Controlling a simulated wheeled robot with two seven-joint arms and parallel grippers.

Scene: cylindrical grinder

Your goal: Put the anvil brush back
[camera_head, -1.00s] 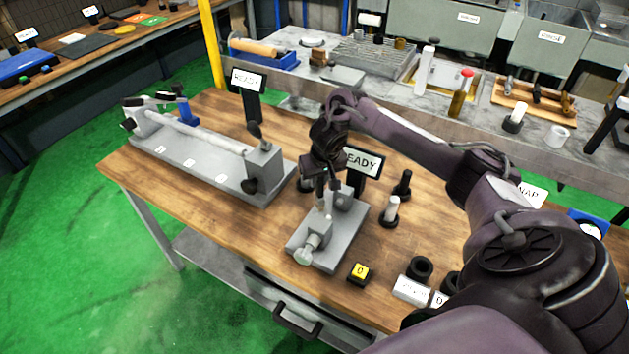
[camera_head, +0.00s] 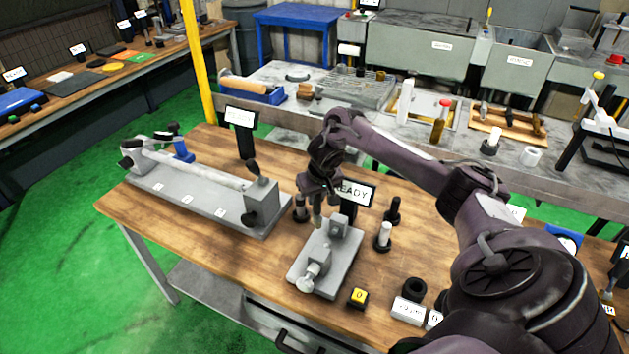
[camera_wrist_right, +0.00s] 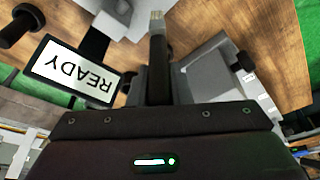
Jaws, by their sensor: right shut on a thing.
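The anvil brush (camera_wrist_right: 158,68) has a dark handle and a pale bristle tip. My right gripper (camera_head: 319,192) is shut on its handle. In the head view the brush (camera_head: 318,215) hangs roughly upright, tip down, beside the upright block of the small grey anvil fixture (camera_head: 325,262). Whether the tip touches anything is unclear. A dark round holder (camera_head: 301,210) stands just left of the brush; its opening is partly hidden by my gripper. My left gripper is not in view.
A READY sign (camera_head: 355,192) stands right behind the gripper. A long grey bench device (camera_head: 195,190) lies to the left. Dark stands (camera_head: 393,212) and one with a white cylinder (camera_head: 384,236) are on the right. The table's front left is clear.

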